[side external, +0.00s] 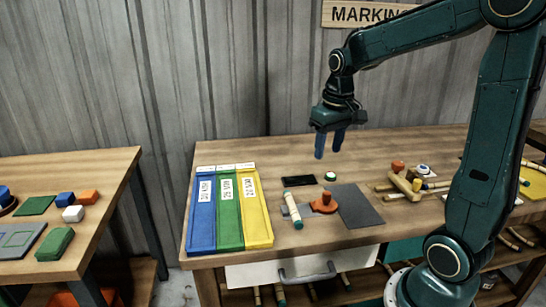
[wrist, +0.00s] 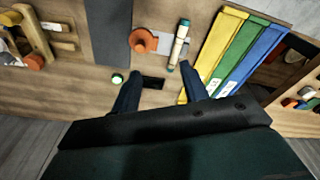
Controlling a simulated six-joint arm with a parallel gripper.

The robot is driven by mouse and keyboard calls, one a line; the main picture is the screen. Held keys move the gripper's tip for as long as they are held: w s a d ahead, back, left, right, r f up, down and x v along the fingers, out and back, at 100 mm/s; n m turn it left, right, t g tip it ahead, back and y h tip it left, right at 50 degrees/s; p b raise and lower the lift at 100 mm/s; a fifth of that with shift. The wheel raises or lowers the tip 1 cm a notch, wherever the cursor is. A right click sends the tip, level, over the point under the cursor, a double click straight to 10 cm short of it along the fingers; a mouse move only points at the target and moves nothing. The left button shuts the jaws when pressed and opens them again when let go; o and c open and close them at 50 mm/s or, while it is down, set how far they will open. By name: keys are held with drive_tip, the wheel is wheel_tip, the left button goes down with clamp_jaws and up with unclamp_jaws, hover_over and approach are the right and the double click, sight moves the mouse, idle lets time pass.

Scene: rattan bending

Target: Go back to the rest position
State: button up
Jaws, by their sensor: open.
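My gripper (side external: 329,144) hangs above the back of the wooden workbench (side external: 300,155), pointing down. Its two blue fingers are apart with nothing between them; the wrist view also shows the open fingers (wrist: 160,92). A rattan piece with green bands (side external: 292,209) lies on the bench in front of the gripper, beside the yellow tray. It also shows in the wrist view (wrist: 178,45). An orange round piece (side external: 324,204) sits to the right of the rattan piece.
Blue (side external: 201,235), green (side external: 229,235) and yellow (side external: 258,233) labelled trays lie at the bench's left. A dark grey mat (side external: 357,207), a black flat item (side external: 299,181) and a green button (side external: 330,176) are near the middle. A wooden fixture (side external: 405,186) stands at right. The air around the gripper is clear.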

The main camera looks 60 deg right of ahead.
drive_tip(key=s+a+r+n+t, duration=0.2)
drive_tip(key=s+a, duration=0.4)
drive_tip(key=a, duration=0.1)
drive_tip(key=s+a+r+n+t, duration=0.2)
drive_tip(key=s+a, duration=0.5)
drive_tip(key=shift+a+y, duration=0.3)
drive_tip(key=shift+a, duration=0.1)
